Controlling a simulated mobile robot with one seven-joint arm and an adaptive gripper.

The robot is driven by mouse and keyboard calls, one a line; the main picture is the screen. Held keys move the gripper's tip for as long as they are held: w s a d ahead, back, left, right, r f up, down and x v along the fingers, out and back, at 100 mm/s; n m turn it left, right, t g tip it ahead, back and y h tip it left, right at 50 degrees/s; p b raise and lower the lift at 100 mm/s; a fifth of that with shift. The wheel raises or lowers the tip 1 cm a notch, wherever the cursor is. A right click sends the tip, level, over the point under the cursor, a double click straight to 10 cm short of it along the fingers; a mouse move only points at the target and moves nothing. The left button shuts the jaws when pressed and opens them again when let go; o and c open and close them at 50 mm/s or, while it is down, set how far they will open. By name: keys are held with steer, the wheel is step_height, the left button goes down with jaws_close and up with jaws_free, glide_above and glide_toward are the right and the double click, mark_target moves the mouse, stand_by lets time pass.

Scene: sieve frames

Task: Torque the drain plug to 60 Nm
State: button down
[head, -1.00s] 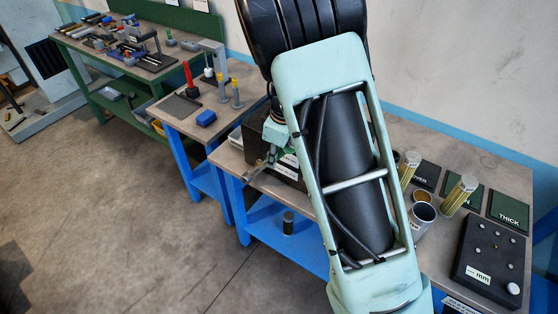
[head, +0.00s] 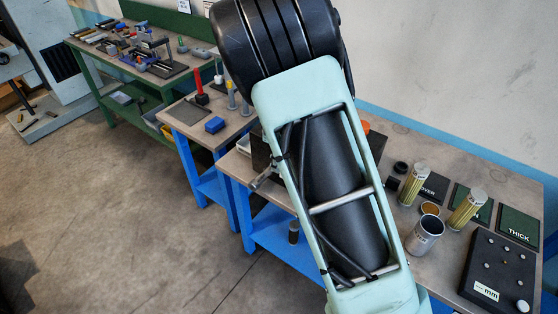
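My arm's large teal and black link fills the middle of the head view and hides most of what lies behind it. A small grey metal part, which looks like the end of my gripper (head: 264,178), shows at the link's left edge, by the front left corner of the near workbench (head: 405,135). The rest of the gripper is hidden, so I cannot tell whether it is open, shut or holding something. I cannot pick out a drain plug or a torque wrench in this view.
The near workbench holds two yellowish filter cylinders (head: 414,184) (head: 467,210), an open can (head: 425,234), dark mats (head: 517,226) and a black block (head: 498,272). A blue-legged table (head: 180,131) and a green bench (head: 112,66) stand left. The floor (head: 110,200) is clear.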

steer(key=shift+a+r, duration=0.1)
steer(key=shift+r, duration=0.05)
steer(key=shift+w+d, duration=0.65)
steer(key=shift+w, duration=0.2)
stand_by(0.8)
steer(key=c, duration=2.5)
jaws_free()
jaws_close()
steer(key=shift+s, duration=0.1)
steer(key=shift+s+d+f+y+b, duration=0.35)
steer(key=shift+d+f+b, duration=0.2)
steer(key=shift+b, duration=0.35)
steer(key=shift+s+d+f+t+y+b, duration=0.45)
steer(key=shift+d+t+b, duration=0.25)
steer(key=shift+b, duration=0.5)
